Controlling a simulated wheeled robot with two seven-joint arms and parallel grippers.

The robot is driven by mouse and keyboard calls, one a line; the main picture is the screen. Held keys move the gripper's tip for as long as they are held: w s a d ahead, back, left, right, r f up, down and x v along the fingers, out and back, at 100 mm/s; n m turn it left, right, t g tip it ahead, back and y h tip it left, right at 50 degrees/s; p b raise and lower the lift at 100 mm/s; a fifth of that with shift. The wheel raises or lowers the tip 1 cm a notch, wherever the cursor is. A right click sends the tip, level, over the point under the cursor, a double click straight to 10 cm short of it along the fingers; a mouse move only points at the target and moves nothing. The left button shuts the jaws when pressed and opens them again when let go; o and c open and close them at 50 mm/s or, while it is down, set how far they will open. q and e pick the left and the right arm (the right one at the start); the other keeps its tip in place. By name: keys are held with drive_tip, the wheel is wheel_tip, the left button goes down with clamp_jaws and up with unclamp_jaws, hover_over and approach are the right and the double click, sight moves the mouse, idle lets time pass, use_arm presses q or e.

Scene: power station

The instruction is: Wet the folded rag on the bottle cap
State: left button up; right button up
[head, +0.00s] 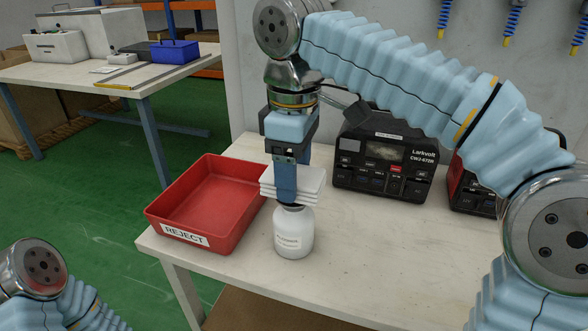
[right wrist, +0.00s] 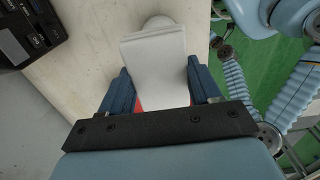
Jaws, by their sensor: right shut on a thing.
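A folded white rag (head: 308,180) is between the fingers of my right gripper (head: 286,185), which points down and is shut on it. The rag also fills the middle of the right wrist view (right wrist: 155,65), between both blue fingers (right wrist: 155,88). A white labelled bottle (head: 294,236) stands upright on the table directly below. The rag is right over the bottle's top and hides most of the cap; I cannot tell whether they touch. Part of the bottle shows beyond the rag in the right wrist view (right wrist: 158,21). My left arm shows at the lower left, its gripper out of frame.
A red REJECT tray (head: 186,238) lies left of the bottle, close to it. A black Larkvolt device (head: 383,172) stands behind to the right, with another device (head: 470,190) beside it. The table (head: 345,262) is clear right of the bottle.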

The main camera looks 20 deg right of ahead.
drive_tip(key=shift+f+b, duration=0.55)
drive_tip(key=shift+f, duration=0.35)
idle(0.6)
idle(0.4)
drive_tip(key=shift+r+p, duration=0.7)
drive_tip(key=shift+r, duration=2.85)
